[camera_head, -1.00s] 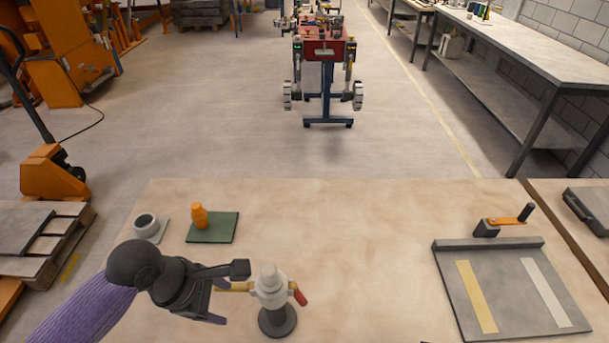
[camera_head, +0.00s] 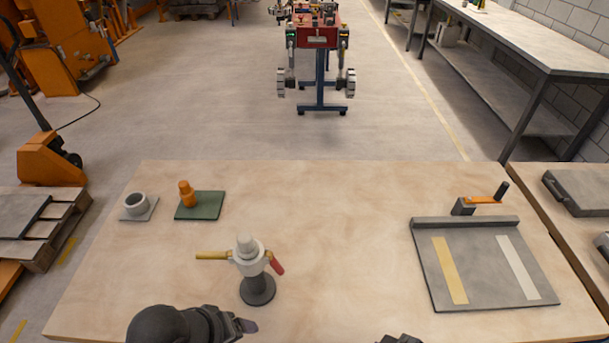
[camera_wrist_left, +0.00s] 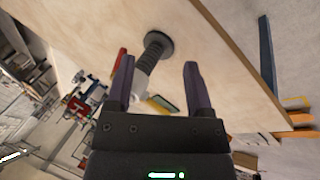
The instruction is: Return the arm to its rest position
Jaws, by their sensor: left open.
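My left gripper (camera_head: 240,326) is at the front edge of the table, low in the head view. In the left wrist view its two fingers (camera_wrist_left: 157,68) are open with nothing gripped. The grey upright stand (camera_head: 257,290), with a pale head, a yellow handle (camera_head: 212,255) and a red handle (camera_head: 276,263), stands on the table just beyond the gripper, apart from it. The stand's dark base (camera_wrist_left: 158,44) shows ahead of the fingers in the wrist view. A dark piece at the bottom edge of the head view (camera_head: 400,339) looks like the top of my right gripper; its fingers are hidden.
A grey bed (camera_head: 484,292) with yellow and white strips lies at the right, an orange-handled crank (camera_head: 485,199) behind it. An orange bottle-like piece (camera_head: 186,194) stands on a green plate (camera_head: 209,208), next to a grey ring (camera_head: 135,203). The table's middle (camera_head: 335,235) is clear.

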